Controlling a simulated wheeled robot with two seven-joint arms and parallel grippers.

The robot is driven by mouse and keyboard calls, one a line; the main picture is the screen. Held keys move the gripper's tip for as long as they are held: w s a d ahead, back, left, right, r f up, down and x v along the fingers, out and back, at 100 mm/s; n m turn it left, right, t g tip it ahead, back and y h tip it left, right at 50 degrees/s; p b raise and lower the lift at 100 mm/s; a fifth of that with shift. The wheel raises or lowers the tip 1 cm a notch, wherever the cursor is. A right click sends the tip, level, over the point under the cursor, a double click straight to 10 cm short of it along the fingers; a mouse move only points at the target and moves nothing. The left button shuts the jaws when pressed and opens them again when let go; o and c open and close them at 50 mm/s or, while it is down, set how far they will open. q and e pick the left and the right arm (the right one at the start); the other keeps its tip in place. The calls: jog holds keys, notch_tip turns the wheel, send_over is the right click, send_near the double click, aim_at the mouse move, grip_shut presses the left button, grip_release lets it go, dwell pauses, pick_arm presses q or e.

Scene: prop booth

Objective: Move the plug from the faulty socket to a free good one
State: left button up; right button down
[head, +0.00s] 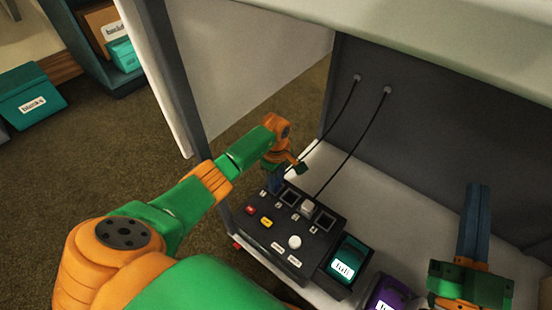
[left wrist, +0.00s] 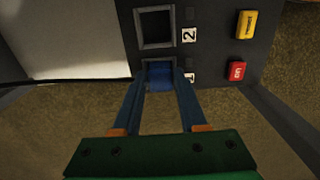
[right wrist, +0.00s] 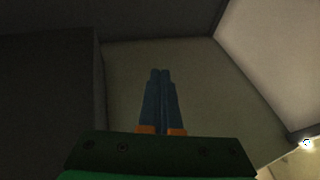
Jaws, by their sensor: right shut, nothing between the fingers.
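The dark socket box (head: 254,237) has a row of numbered square sockets. My left gripper (head: 274,184) is at the end socket beside socket 2, its fingers closed on the sides of a blue plug (left wrist: 160,80), seen in the left wrist view. The plug's lower part is hidden in or over that socket. A pale grey plug (head: 307,207) sits in the third socket. Socket 2 (left wrist: 156,27) and the far right socket (head: 324,220) look empty. My right gripper (head: 478,190) is shut and empty, raised at the right; it also shows in the right wrist view (right wrist: 160,75).
Two black cables run from the back wall (head: 425,140) toward the box. The box carries a red button (head: 250,209), a yellow button (head: 266,222) and a white knob (head: 295,242). A teal bin (head: 350,250) and a purple bin (head: 385,292) stand to its right.

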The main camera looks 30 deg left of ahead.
pick_arm(q)
jog(key=o, duration=0.3)
jog(key=shift+o, duration=0.2)
jog(key=shift+r+p, duration=0.65)
jog(key=shift+r, duration=0.1)
jog(key=shift+r+p, duration=0.6)
jog(key=shift+r, duration=0.1)
pick_arm(e)
notch_tip(320, 180, down, 15)
jog(key=d+m+g+h, duration=0.1)
jog(key=d+g+h, duration=0.15)
jog(key=g, duration=0.65)
pick_arm(q)
jog(key=shift+r+p, duration=1)
jog(key=shift+r, duration=0.15)
jog(key=shift+r+p, duration=0.8)
jog(key=shift+r, duration=0.1)
pick_arm(e)
jog(key=s+d+f+g+h, duration=0.3)
jog(key=s+f+g, duration=0.6)
jog(key=s+f, duration=0.4)
jog(key=shift+s+d+m+g, duration=0.25)
jog(key=shift+d+m+g, duration=0.05)
jog(key=shift+d, duration=0.05)
